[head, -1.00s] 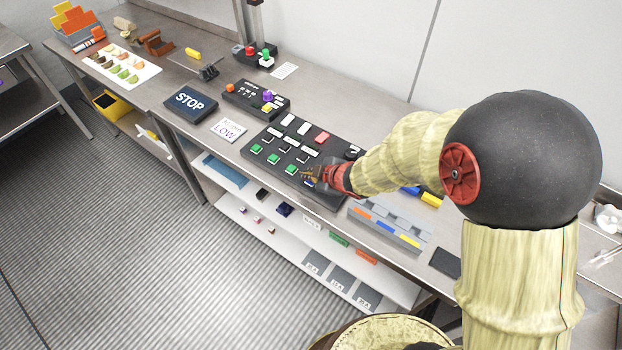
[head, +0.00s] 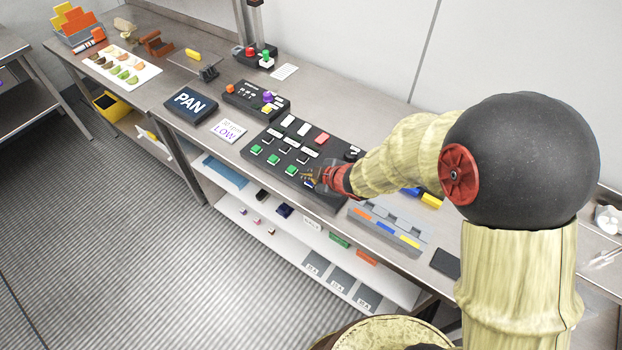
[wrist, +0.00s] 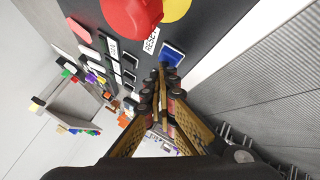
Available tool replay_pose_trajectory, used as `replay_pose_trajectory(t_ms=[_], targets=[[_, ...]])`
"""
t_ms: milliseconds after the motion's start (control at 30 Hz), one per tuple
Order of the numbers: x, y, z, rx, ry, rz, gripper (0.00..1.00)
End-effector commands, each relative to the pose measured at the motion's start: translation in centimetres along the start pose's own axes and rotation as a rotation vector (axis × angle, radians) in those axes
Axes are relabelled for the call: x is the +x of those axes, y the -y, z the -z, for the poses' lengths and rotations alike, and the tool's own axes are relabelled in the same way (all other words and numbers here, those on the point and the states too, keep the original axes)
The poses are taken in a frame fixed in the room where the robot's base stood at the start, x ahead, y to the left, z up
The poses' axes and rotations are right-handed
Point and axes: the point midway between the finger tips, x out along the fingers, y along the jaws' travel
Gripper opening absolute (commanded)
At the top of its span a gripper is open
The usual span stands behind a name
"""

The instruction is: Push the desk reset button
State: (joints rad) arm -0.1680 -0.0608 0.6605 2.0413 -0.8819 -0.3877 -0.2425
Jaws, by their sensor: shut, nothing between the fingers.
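A black button panel (head: 270,165) lies on the steel desk, with rows of white, green and dark buttons and one red button. In the wrist view a blue button (wrist: 173,53) sits near the panel edge, beside a small white label (wrist: 151,40) whose text looks like RESET. My gripper (head: 311,178) is shut and empty, low over the panel's right part in the head view. In the wrist view its fingertips (wrist: 163,72) are right by the blue button's near edge. I cannot tell whether they touch it. In the head view my gripper mostly hides the blue button.
A large red knob (wrist: 130,14) on a yellow disc (wrist: 175,8) stands near the blue button. A dark display (head: 190,103) reads PAN, with a LOW card (head: 229,130) beside it. A grey tray (head: 389,228) with coloured fronts lies right of the panel.

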Motion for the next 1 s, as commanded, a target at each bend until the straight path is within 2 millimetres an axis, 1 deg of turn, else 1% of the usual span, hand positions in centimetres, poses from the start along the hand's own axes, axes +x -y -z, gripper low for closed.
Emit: replay_pose_trajectory(t_ms=[233, 667, 1000], targets=[[-1.0, -0.7, 0.7, 0.000, 0.000, 0.000, 0.00], [-1.2, -0.8, 0.8, 0.000, 0.000, 0.000, 0.00], [-3.2, -2.4, 2.4, 0.000, 0.000, 0.000, 0.00]])
